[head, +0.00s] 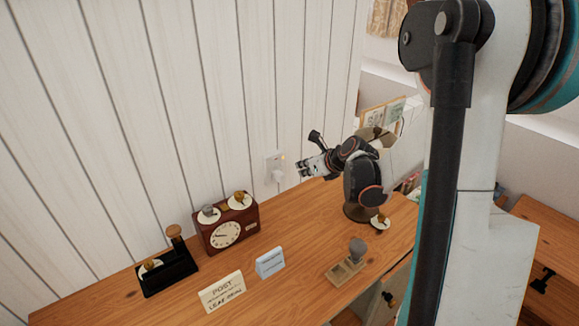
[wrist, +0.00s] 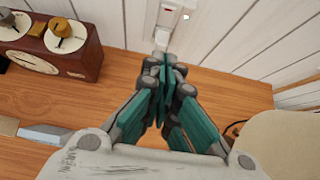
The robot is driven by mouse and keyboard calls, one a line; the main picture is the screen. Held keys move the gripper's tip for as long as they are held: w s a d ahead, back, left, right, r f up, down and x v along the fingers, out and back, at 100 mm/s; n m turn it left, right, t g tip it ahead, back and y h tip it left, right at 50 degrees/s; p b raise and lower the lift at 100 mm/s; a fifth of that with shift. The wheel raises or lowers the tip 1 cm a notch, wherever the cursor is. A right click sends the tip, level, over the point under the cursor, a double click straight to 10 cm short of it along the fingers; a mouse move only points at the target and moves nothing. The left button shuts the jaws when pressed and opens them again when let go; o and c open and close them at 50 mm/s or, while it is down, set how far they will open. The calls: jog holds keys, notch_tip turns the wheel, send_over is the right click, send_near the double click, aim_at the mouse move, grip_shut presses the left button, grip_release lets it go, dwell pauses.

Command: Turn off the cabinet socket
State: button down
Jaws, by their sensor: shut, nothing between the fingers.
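The white wall socket (head: 274,168) is on the white plank wall just above the cabinet top, with a white plug in its lower part. A small orange-red light shows at its upper right. The socket also shows at the top of the wrist view (wrist: 176,14), with a small red mark on its switch area. My gripper (head: 303,168) is shut and empty, just to the right of the socket in the head view. In the wrist view my gripper (wrist: 163,66) has its fingertips together, just below the plug. I cannot tell whether the tips touch anything.

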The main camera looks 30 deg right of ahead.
aim_at(276, 160)
jog(key=b+x, duration=0.1)
jog(key=x, duration=0.3)
jog(key=w+r+b+x, duration=0.1)
jog(key=x, duration=0.3)
jog(key=r+b+x, duration=0.1)
jog(key=b+x, duration=0.1)
jog(key=x, duration=0.2)
jog(key=shift+w+a, duration=0.2)
jog(key=shift+w, duration=0.35)
jog(key=shift+w+a+r, duration=0.1)
jog(key=shift+w+r, duration=0.25)
jog(key=shift+w, duration=0.1)
jog(key=shift+f, duration=0.15)
jog(key=shift+r+p, duration=0.65)
jog(key=shift+r, duration=0.15)
